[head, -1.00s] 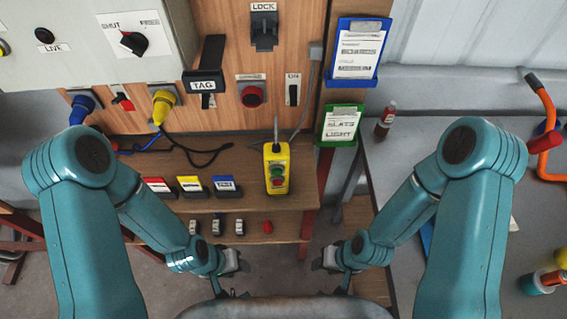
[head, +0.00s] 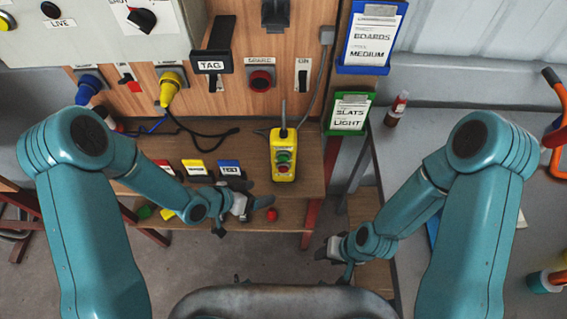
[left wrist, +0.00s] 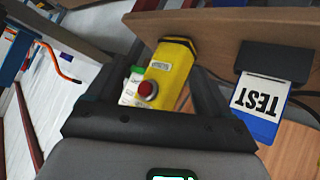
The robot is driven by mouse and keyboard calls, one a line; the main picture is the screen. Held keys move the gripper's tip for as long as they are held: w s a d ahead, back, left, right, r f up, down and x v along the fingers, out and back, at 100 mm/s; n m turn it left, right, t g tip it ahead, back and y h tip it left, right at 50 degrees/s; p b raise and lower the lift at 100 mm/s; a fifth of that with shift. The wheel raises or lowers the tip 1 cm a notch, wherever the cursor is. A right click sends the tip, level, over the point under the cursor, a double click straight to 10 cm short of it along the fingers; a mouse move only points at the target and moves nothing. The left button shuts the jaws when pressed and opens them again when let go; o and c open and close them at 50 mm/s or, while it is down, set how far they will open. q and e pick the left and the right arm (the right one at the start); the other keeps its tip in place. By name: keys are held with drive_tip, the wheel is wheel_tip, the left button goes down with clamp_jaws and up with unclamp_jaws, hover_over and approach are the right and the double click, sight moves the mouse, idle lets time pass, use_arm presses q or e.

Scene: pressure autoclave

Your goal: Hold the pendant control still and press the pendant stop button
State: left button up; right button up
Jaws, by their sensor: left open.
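The yellow pendant control (head: 291,140) stands upright on the wooden shelf, its cable rising from the top. In the head view its green button (head: 284,156) sits above the red stop button (head: 283,168). My left gripper (head: 246,212) is open and empty, below and left of the pendant and apart from it. In the left wrist view the pendant (left wrist: 178,62) shows between the open fingers, with the red button (left wrist: 148,90) towards me. My right gripper (head: 335,262) hangs low, right of the pendant; its finger gap is unclear.
Red, yellow and blue labelled blocks, the blue one (head: 229,167) nearest the pendant, stand left on the shelf. A red object (head: 272,214) lies on the lower shelf by my left gripper. A wooden panel with switches rises behind. A grey bench (head: 430,160) lies right.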

sight(276, 174)
use_arm(q)
drive_tip(key=w+m+b, duration=0.1)
drive_tip(key=b, duration=0.1)
drive_tip(key=w+f+m+h+b, duration=0.1)
drive_tip(key=w+m, duration=0.1)
drive_tip(key=w+f+m+h+b, duration=0.1)
drive_tip(key=w+b, duration=0.1)
drive_tip(key=shift+w+a+m+t+b, duration=0.2)
drive_tip(key=shift+m+t+b, duration=0.1)
drive_tip(key=shift+t, duration=0.1)
drive_tip(key=shift+w+a+f+b, duration=0.1)
drive_tip(key=shift+f+b, duration=0.1)
drive_tip(key=shift+b, duration=0.25)
drive_tip(key=shift+w+d+f, duration=0.2)
drive_tip(key=shift+d+f, duration=0.05)
drive_tip(key=shift+f, duration=0.05)
drive_tip(key=b+x, duration=0.4)
drive_tip(key=x, duration=0.3)
drive_tip(key=shift+w+d+f, duration=0.1)
drive_tip(key=shift+f, duration=0.1)
drive_tip(key=shift+b+x, duration=0.5)
drive_tip(key=shift+x, duration=0.45)
drive_tip(key=shift+w+r, duration=0.1)
drive_tip(key=shift+r, duration=0.1)
use_arm(e)
wheel_tip(276, 174, down, 14)
drive_tip(key=shift+r, duration=0.2)
use_arm(q)
clamp_jaws()
